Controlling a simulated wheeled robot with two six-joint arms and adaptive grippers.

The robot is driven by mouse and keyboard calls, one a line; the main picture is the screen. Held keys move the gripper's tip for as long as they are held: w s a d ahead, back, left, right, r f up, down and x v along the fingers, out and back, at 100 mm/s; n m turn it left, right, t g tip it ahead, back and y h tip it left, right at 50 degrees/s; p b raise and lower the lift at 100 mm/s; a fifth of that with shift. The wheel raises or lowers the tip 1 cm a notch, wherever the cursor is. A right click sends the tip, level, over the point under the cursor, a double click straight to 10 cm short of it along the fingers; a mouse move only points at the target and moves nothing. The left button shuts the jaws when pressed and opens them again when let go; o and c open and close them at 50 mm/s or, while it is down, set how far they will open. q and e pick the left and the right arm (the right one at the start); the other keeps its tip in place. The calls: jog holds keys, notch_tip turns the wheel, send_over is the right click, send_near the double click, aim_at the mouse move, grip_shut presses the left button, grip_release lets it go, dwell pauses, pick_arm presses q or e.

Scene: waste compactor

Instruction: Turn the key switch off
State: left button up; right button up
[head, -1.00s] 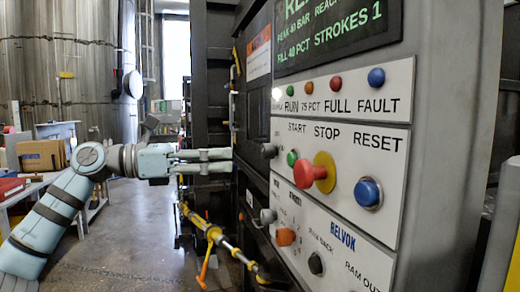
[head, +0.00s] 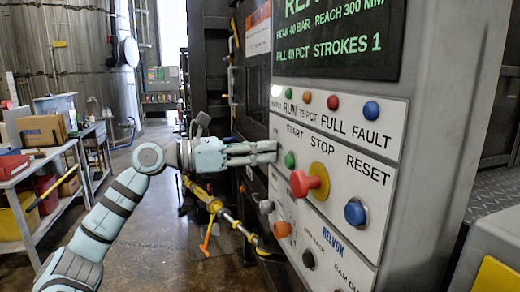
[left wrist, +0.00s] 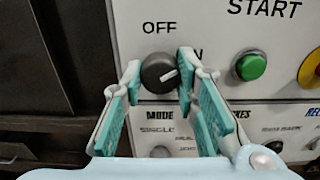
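The key switch (left wrist: 158,74) is a dark round knob with a pale line on its face, low on the white panel under the OFF label in the left wrist view. Its line slants up to the right, toward a label partly hidden by a finger that ends in N. My left gripper (left wrist: 158,68) is open, with one teal finger on each side of the knob in that view. I cannot tell whether either finger touches it. In the head view my left gripper (head: 272,152) is at the panel's left edge and hides the key switch. My right gripper is not in view.
A green start button (left wrist: 250,66) sits right of the key switch. A red stop button (head: 308,183) on a yellow base and a blue reset button (head: 355,212) are further right. Mode knobs are below. A yellow-black bar (head: 225,215) is below my left arm.

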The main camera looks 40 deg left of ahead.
pick_arm(q)
jog(key=shift+n, duration=0.4)
grip_shut()
jog(key=n+p, duration=0.4)
jog(key=n, duration=0.7)
jog(key=shift+r, duration=0.1)
jog(key=shift+p, duration=0.3)
jog(key=o, duration=1.1)
grip_release()
